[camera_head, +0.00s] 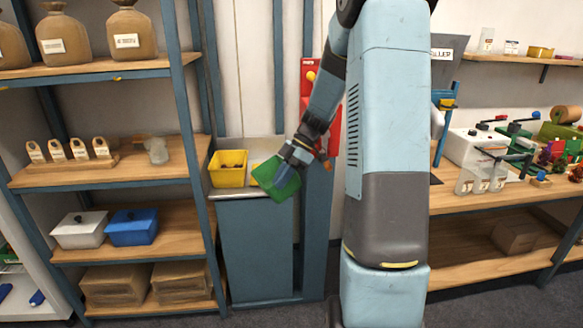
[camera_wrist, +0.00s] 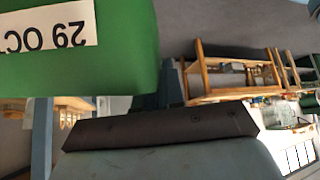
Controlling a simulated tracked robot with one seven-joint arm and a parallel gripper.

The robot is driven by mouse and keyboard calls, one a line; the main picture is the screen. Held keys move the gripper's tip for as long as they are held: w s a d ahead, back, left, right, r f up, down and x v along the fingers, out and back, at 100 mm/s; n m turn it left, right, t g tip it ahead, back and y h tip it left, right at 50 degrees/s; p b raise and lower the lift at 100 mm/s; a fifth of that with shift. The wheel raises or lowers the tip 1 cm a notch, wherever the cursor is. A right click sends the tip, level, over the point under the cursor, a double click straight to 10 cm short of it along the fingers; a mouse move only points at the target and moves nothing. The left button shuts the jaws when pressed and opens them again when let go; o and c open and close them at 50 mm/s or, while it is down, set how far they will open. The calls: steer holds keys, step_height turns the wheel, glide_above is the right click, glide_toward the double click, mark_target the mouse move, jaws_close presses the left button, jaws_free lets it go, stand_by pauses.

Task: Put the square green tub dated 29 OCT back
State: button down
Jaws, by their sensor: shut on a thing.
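The square green tub (camera_head: 276,181) hangs tilted from my gripper (camera_head: 291,163), in front of a grey-blue stand. In the wrist view the tub (camera_wrist: 120,75) fills the upper left, and its pale label (camera_wrist: 45,28) reads 29 OCT upside down. My gripper is shut on the tub; its fingertips are mostly hidden. The tub's contents are not visible.
A yellow tub (camera_head: 229,169) stands on the grey-blue stand (camera_head: 255,250) just left of the green tub. The left shelf unit (camera_head: 181,110) holds sacks, tags, a white box (camera_head: 80,230), a blue box (camera_head: 132,227) and cartons. A cluttered workbench (camera_head: 475,201) stands at right.

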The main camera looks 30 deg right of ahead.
steer(key=w+a+f+m+t+h, duration=0.3)
steer(key=w+f+m+t, duration=0.1)
steer(key=f+m, duration=0.5)
steer(key=w+a+f+m+t+h, duration=0.4)
steer(key=w+f+m, duration=0.1)
steer(key=f+m, duration=0.4)
steer(key=shift+w+a+f+m+t, duration=0.3)
steer(key=shift+f+m, duration=0.05)
steer(key=shift+m, duration=0.25)
